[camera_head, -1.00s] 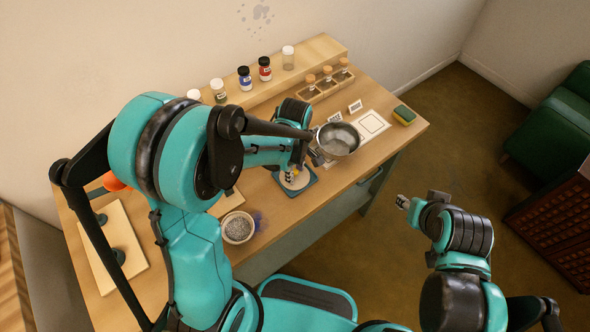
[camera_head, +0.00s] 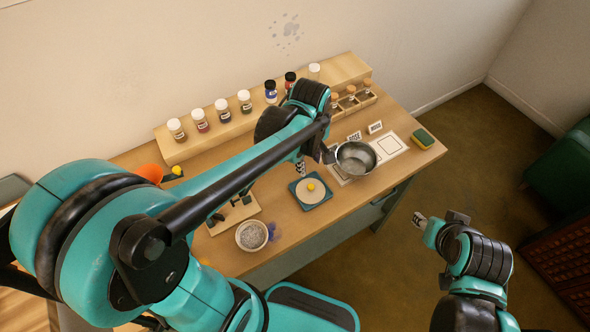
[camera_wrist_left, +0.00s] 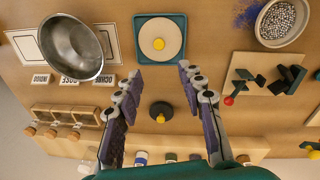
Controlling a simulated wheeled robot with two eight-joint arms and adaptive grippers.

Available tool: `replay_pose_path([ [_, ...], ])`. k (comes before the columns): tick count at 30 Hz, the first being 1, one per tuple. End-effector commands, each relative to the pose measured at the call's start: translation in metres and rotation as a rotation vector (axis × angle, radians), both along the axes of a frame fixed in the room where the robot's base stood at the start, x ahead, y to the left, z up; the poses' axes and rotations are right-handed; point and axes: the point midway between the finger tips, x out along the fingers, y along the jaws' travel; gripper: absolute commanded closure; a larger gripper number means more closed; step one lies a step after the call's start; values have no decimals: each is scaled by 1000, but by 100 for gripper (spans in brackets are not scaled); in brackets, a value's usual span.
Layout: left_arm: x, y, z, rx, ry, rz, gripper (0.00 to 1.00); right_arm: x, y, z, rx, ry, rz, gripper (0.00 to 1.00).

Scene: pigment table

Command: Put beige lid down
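The beige lid (camera_head: 305,196), a round disc with a yellow knob, lies flat on the square teal tray (camera_head: 319,204) near the table's front edge. In the left wrist view the lid (camera_wrist_left: 160,28) sits inside the tray's teal rim (camera_wrist_left: 137,40). My left gripper (camera_wrist_left: 162,74) is open and empty, its fingers spread wide apart, with the lid beyond the fingertips. In the head view the left gripper (camera_head: 301,168) is just behind the lid, partly hidden by my arm. My right gripper (camera_head: 420,220) hangs off the table's right side; its opening is unclear.
A metal bowl (camera_head: 356,159) stands right of the tray. A bowl of grey granules (camera_head: 251,236) stands left of it. A dark disc with a yellow knob (camera_wrist_left: 161,113) is between my left fingers' bases. Jars line the back shelf (camera_head: 214,135); a sponge (camera_head: 423,139) lies at right.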

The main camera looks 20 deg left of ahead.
Motion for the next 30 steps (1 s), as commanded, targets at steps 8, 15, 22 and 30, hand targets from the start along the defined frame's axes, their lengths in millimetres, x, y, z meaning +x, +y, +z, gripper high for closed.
replay_pose_path([
  [8, -55, 25, 38, 133, -288, -578, 61, 0, 0, 0, 0, 0, 0, 60],
  [15, -83, 37, 45, 328, -446, -943, 61, 0, 0, 0, 0, 0, 0, 60],
  [22, -88, 40, 45, 398, -480, -1044, 61, 0, 0, 0, 0, 0, 0, 60],
  [30, -88, 40, 42, 397, -478, -1044, 61, 0, 0, -3, 0, 0, 0, 60],
])
